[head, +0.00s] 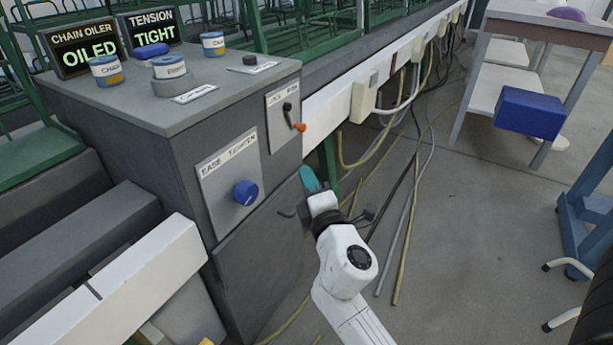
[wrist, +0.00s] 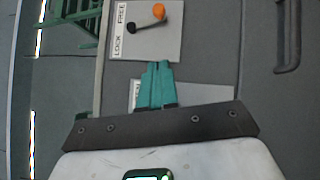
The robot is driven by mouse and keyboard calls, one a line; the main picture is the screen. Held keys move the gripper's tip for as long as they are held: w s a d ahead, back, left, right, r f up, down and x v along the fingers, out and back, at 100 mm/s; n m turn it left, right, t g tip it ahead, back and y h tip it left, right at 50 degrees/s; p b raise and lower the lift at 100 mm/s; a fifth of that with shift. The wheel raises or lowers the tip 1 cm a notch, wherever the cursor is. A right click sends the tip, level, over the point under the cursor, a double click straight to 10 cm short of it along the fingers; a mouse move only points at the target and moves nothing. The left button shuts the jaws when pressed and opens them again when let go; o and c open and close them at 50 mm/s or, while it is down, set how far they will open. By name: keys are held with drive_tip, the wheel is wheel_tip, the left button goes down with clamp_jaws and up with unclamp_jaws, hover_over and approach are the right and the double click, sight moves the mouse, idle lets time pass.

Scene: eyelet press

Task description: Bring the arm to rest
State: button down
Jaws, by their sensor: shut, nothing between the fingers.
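My gripper (head: 310,180) is at the end of my white arm, in front of the right part of the grey cabinet (head: 235,250) in the head view. In the wrist view my gripper's teal fingers (wrist: 155,82) are together and hold nothing. They point at the cabinet just below the lock/free plate (wrist: 165,35). That plate carries a black lever with an orange knob (wrist: 158,11); the lever also shows in the head view with its orange knob (head: 299,127). The fingers look apart from the lever. The wrist view cannot show whether they touch the cabinet face.
A blue dial (head: 246,192) sits on the ease/tighten plate, left of my gripper. Small pots, a blue object (head: 151,50) and two displays reading OILED and TIGHT stand on the cabinet top. Cables (head: 405,220) lie on the floor at right. A table (head: 545,20) stands behind.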

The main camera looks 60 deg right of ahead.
idle(0.5)
drive_tip(key=s+a+f+m+g+y, duration=0.2)
drive_tip(key=s+f+m+g, duration=0.25)
drive_tip(key=f, duration=0.35)
drive_tip(key=s+a+f+m+g+y, duration=0.2)
drive_tip(key=s+f+m+g, duration=0.15)
drive_tip(key=f+m, duration=0.35)
drive_tip(key=s+a+f+g+y, duration=0.3)
drive_tip(key=s+a+f+y, duration=0.15)
drive_tip(key=a, duration=0.35)
drive_tip(key=s+a+f+g+y, duration=0.35)
drive_tip(key=s+a+f, duration=0.2)
drive_tip(key=a, duration=0.25)
wheel_tip(320, 180, up, 22)
drive_tip(key=p, duration=2.2)
drive_tip(key=shift+s+d+r+m, duration=0.15)
drive_tip(key=shift+s+d+m, duration=0.15)
drive_tip(key=shift+d+m, duration=0.15)
drive_tip(key=shift+t, duration=0.25)
